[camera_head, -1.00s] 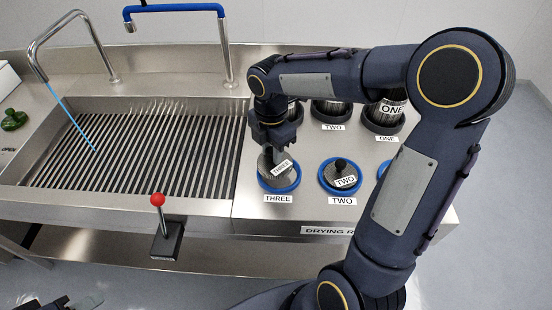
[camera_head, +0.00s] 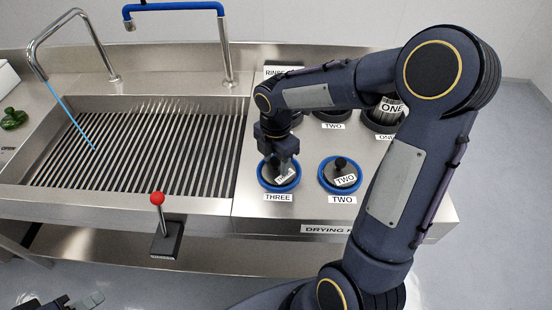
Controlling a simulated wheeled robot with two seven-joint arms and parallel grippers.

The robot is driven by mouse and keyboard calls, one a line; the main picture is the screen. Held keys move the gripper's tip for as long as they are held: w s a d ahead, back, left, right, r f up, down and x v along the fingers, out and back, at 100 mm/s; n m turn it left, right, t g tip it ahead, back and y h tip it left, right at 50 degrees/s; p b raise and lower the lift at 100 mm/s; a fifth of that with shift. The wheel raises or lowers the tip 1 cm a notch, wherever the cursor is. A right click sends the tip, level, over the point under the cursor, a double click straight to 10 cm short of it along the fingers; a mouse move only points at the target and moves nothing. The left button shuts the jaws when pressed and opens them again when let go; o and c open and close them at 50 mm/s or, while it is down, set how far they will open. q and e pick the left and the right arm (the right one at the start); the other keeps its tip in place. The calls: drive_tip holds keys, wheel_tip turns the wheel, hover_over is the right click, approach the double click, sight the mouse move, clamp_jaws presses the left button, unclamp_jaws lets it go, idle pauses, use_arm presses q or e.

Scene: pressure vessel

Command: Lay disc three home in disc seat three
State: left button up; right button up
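Disc three (camera_head: 280,183), a dark grey disc with a white THREE label, is inside the blue ring of disc seat three (camera_head: 263,183), above the THREE plate (camera_head: 278,198) on the drying rack. It looks about level; whether it touches the seat bottom cannot be told. My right gripper (camera_head: 279,168) points down over it, its fingers around the disc's middle, seemingly shut on its knob, which the fingers hide. My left gripper (camera_head: 78,303) shows only partly at the bottom left edge, away from the seats; its opening cannot be told.
Disc two (camera_head: 342,175) sits in its blue ring just right of seat three. The ribbed sink (camera_head: 140,150) lies left; a red-knobbed lever (camera_head: 157,199) stands in front.

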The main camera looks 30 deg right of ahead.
sight(276, 160)
wheel_tip(276, 160, up, 12)
drive_tip(key=s+a+f+m+t+y, duration=0.1)
drive_tip(key=s+a+m+t+y, duration=0.1)
drive_tip(key=s+m, duration=0.7)
drive_tip(key=s+a+f+m+t+y, duration=0.1)
drive_tip(key=s+a+m+t, duration=0.1)
drive_tip(key=s+m, duration=0.7)
drive_tip(key=m+t, duration=0.1)
drive_tip(key=m, duration=0.3)
drive_tip(key=shift+f+t+y+p, duration=0.3)
drive_tip(key=shift+y, duration=0.1)
